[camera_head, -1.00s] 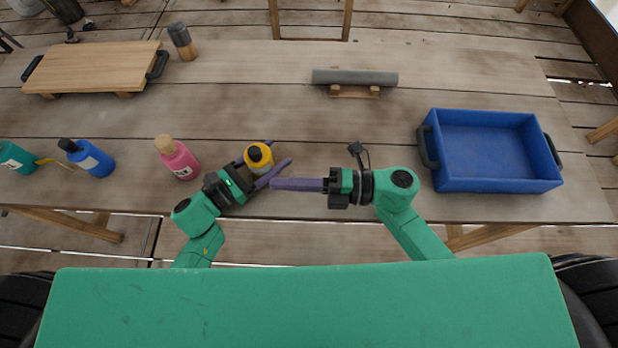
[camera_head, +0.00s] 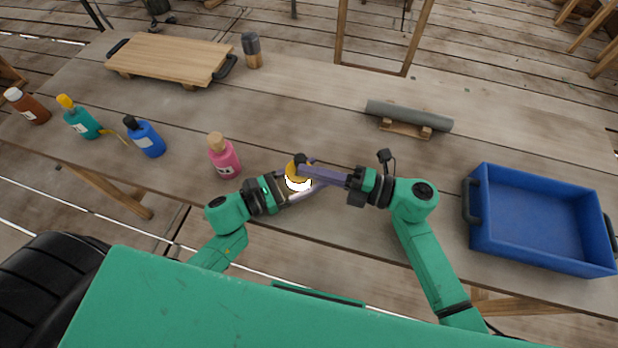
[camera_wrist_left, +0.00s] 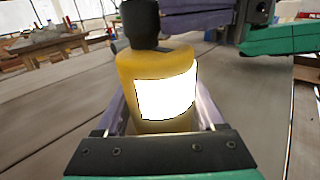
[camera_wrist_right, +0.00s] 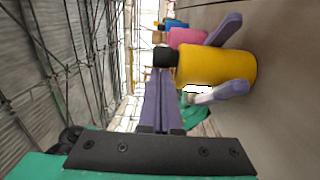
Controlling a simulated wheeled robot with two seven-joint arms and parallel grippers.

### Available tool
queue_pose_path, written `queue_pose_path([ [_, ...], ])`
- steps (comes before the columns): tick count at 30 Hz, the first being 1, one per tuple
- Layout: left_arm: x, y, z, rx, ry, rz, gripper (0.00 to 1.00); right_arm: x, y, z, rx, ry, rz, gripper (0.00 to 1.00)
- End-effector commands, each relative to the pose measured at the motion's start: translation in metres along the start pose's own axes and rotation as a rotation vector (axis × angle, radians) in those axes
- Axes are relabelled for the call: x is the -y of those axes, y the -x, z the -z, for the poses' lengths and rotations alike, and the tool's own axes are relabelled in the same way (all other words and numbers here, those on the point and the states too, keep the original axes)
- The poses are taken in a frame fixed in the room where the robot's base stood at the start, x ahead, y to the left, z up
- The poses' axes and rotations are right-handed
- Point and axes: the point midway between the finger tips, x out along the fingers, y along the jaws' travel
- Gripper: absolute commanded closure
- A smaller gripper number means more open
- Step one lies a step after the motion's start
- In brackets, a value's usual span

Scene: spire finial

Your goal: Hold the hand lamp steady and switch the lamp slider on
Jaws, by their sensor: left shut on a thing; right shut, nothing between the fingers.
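The hand lamp (camera_head: 292,172) is yellow with a black top and stands upright on the table near its front edge. In the left wrist view the lamp (camera_wrist_left: 152,66) shows a bright, glowing white panel. My left gripper (camera_wrist_left: 160,112) is shut around its body, one purple finger on each side. My right gripper (camera_head: 303,170) is shut and empty, its fingertips at the lamp's upper part. In the right wrist view the lamp (camera_wrist_right: 215,66) lies just beyond the right fingers. I cannot tell whether they touch it, and I cannot make out the slider.
A pink bottle (camera_head: 224,158) stands left of the lamp, with blue (camera_head: 148,140), teal (camera_head: 82,123) and brown (camera_head: 30,108) bottles further left. A blue tray (camera_head: 535,218) is on the right. A grey cylinder (camera_head: 408,114) lies on a wooden stand behind.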

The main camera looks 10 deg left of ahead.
Motion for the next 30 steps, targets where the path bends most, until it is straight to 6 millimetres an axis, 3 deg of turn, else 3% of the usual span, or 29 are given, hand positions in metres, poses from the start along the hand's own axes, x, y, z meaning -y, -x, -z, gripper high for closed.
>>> queue_pose_path([
  [11,0.000,0.000,0.000,0.000,0.000,0.001,0.93,0.001,0.002,0.004,0.002,-0.001,0.002,1.00],
  [17,0.000,0.000,0.000,-0.001,0.000,0.000,0.93,0.002,0.011,0.042,-0.001,-0.005,0.003,1.00],
  [24,0.000,0.000,0.000,0.000,0.000,0.000,0.93,0.002,0.071,0.039,0.002,-0.002,0.007,1.00],
  [30,0.000,0.000,0.000,-0.001,0.000,0.000,0.93,0.001,0.104,0.039,0.001,-0.002,0.003,1.00],
])
